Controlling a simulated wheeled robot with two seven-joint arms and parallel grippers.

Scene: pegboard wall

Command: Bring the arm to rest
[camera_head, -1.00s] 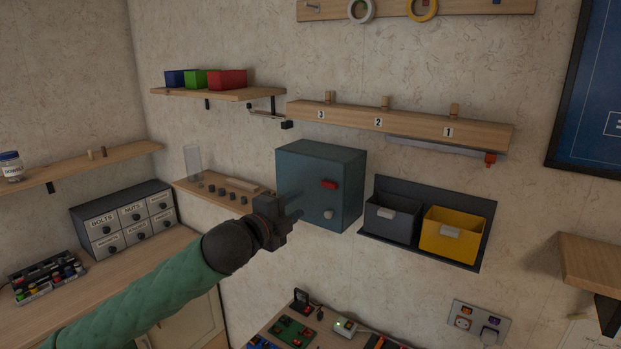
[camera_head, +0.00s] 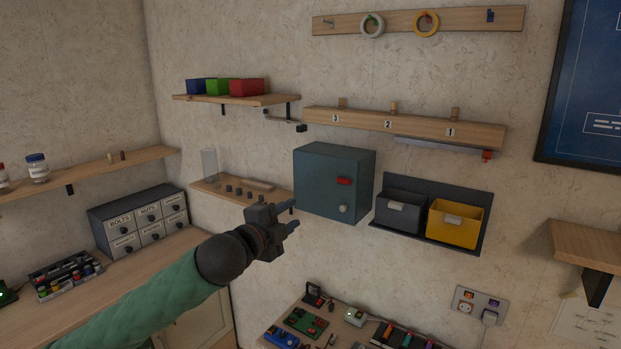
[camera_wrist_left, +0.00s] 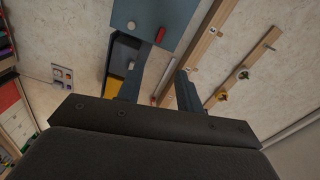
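My left gripper (camera_head: 291,215) is in front of the wall, just below and left of the blue-grey cabinet (camera_head: 322,180) in the head view. Its two fingers stand apart with nothing between them. In the left wrist view the fingers (camera_wrist_left: 160,90) also show apart and empty, with the cabinet (camera_wrist_left: 150,22) beyond them. The cabinet door looks closed, with a red handle and a pale knob. My right gripper is not in view.
Grey (camera_head: 399,214) and yellow (camera_head: 453,232) bins hang right of the cabinet. A small shelf (camera_head: 215,188) with dark pegs is to the left. A bench (camera_head: 290,318) with electronics lies below. A numbered peg rail (camera_head: 410,125) is above.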

